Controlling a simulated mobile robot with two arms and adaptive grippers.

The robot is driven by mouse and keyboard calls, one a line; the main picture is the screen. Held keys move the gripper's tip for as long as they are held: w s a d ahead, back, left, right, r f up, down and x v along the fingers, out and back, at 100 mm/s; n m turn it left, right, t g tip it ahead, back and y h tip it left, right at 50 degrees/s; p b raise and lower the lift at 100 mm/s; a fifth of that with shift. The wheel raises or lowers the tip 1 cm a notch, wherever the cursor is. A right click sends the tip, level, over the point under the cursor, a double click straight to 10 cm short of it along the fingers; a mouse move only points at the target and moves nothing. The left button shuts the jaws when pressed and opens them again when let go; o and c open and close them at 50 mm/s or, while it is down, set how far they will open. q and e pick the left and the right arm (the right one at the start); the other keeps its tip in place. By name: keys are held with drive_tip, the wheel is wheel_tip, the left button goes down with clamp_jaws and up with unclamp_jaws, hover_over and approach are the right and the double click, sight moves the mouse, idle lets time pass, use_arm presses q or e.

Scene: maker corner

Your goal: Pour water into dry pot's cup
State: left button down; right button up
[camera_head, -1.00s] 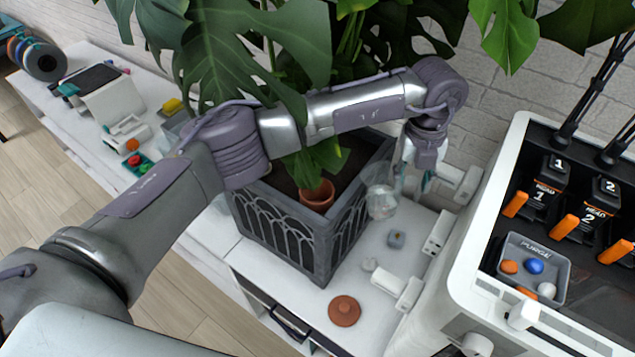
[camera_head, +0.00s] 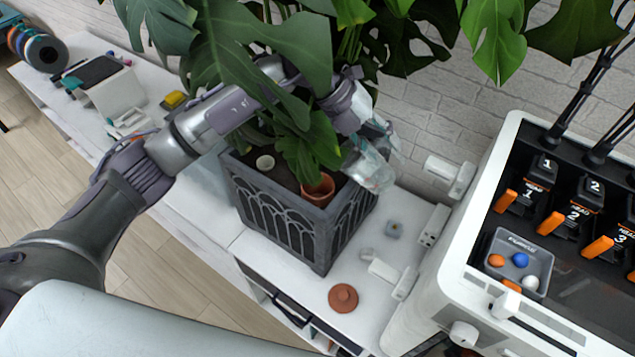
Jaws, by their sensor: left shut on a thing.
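The big grey planter (camera_head: 288,228) with arched sides stands on the white counter and holds dark soil and a large leafy plant. I cannot make out water in the vessel. Leaves hide part of my left arm. My right gripper is not in view.
A white printer-like machine (camera_head: 462,255) with a small bin (camera_head: 518,262) stands at the right. Large leaves hang overhead.

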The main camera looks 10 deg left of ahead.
use_arm(q)
drive_tip(key=shift+s+a+f+h, duration=0.1)
drive_tip(key=shift+a+h, duration=0.5)
drive_tip(key=shift+h, duration=0.4)
drive_tip(key=shift+a+f+h, duration=0.1)
drive_tip(key=shift+a+h, duration=0.1)
drive_tip(key=shift+h, duration=0.1)
drive_tip(key=shift+a+f+h, duration=0.2)
drive_tip(key=shift+a+h, duration=0.3)
drive_tip(key=shift+h, duration=0.2)
drive_tip(key=shift+a+r, duration=0.1)
drive_tip(key=shift+a, duration=0.1)
drive_tip(key=shift+s+a+r+t+h, duration=0.1)
drive_tip(key=shift+a+r+t+h, duration=0.2)
drive_tip(key=shift+a+h, duration=0.4)
idle(1.1)
drive_tip(key=shift+f, duration=0.1)
